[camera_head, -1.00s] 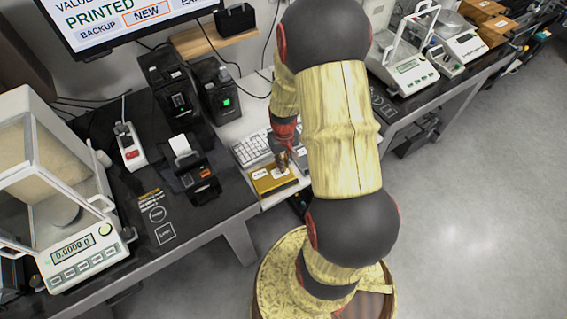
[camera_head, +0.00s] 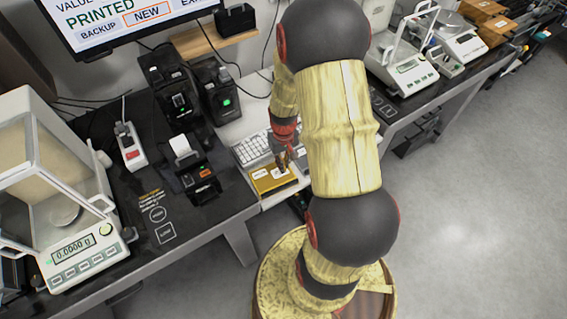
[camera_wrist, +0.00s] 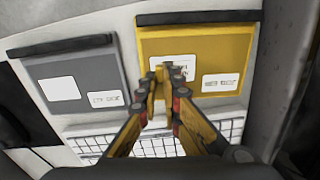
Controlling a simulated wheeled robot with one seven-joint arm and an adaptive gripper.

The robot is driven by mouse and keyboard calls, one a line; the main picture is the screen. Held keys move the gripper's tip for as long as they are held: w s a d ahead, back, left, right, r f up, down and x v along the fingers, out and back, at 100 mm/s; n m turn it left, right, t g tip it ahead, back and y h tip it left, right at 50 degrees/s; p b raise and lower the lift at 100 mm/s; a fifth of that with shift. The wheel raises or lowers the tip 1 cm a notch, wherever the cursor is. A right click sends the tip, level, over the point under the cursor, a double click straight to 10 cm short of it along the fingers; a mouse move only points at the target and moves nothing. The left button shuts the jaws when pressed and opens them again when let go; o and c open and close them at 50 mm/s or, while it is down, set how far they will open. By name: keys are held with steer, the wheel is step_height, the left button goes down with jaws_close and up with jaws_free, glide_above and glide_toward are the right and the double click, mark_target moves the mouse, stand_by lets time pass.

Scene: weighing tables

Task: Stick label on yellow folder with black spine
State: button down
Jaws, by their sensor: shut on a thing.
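The yellow folder (camera_wrist: 197,50) with a black spine (camera_wrist: 199,17) lies flat; it also shows in the head view (camera_head: 273,184). My gripper (camera_wrist: 159,70) is over the folder's lower left part, its fingertips pinched together on a white label (camera_wrist: 176,67) with print. The label appears flat against or very close above the folder; I cannot tell whether it touches. A second white printed label (camera_wrist: 220,83) is on the folder to the right. In the head view my gripper (camera_head: 283,165) points down at the folder, and its tips hide part of it.
A grey folder (camera_wrist: 80,71) with a dark spine and two white patches lies left of the yellow one in the wrist view. A white keyboard (camera_head: 250,150) is close by. A label printer (camera_head: 194,181) and a balance (camera_head: 75,250) stand on the dark table.

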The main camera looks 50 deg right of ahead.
steer(key=shift+s+f, duration=0.1)
steer(key=shift+f, duration=0.05)
steer(key=c, duration=2)
jaws_free()
steer(key=shift+o, duration=0.5)
steer(key=shift+r, duration=0.5)
step_height(320, 180, up, 11)
